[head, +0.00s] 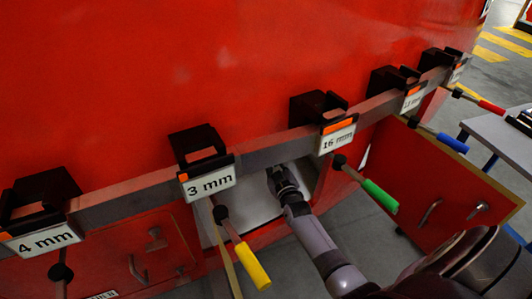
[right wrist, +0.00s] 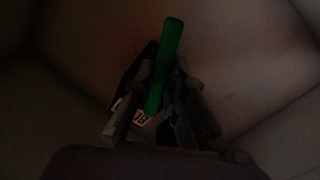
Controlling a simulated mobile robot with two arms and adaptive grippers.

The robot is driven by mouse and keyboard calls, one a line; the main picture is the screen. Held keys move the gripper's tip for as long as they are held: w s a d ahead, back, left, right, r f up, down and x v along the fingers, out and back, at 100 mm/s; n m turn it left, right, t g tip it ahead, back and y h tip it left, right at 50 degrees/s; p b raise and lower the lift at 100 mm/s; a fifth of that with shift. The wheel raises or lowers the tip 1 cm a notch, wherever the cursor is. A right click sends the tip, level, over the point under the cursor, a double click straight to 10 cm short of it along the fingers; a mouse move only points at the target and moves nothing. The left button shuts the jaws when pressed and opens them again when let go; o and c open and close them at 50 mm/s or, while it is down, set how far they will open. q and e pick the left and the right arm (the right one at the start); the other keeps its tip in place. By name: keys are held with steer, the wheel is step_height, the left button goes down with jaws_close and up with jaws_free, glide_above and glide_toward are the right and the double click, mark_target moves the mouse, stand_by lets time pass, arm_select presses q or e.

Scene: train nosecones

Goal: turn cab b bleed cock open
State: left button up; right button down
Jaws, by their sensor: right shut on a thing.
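A green bleed cock handle (right wrist: 172,42) shows in the right wrist view, tilted slightly right of upright. My right gripper (right wrist: 163,80) is shut on it, with one finger on each side. In the head view my right gripper (head: 284,180) is inside an open compartment (head: 258,203) low in the red train side; the handle is hidden there. My left gripper is in neither view.
A rail with black brackets and size labels, such as 3 mm (head: 208,182) and 16 mm (head: 338,136), runs above the compartment. Yellow (head: 252,265) and green (head: 380,196) handled tools hang beside my arm. An open red door (head: 435,180) stands right, near a grey table (head: 497,140).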

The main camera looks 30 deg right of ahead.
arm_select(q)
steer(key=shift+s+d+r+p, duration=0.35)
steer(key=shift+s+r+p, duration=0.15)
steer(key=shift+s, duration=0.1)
arm_select(e)
steer(key=shift+s+d+r+n, duration=0.1)
steer(key=shift+d+r+n, duration=0.4)
steer(key=shift+n, duration=1.6)
steer(key=shift+s+d+r+n, duration=0.2)
steer(key=shift+r+n, duration=0.5)
steer(key=shift+n, duration=1.4)
steer(key=shift+s+d+r+n, duration=0.1)
steer(key=shift+d+r+n, duration=0.45)
steer(key=shift+n, duration=1.55)
steer(key=shift+a+r, duration=0.1)
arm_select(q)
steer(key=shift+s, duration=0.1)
arm_select(e)
steer(key=c, duration=1.6)
jaws_free()
steer(key=shift+w, duration=0.1)
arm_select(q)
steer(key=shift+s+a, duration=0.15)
arm_select(e)
steer(key=v, duration=1.2)
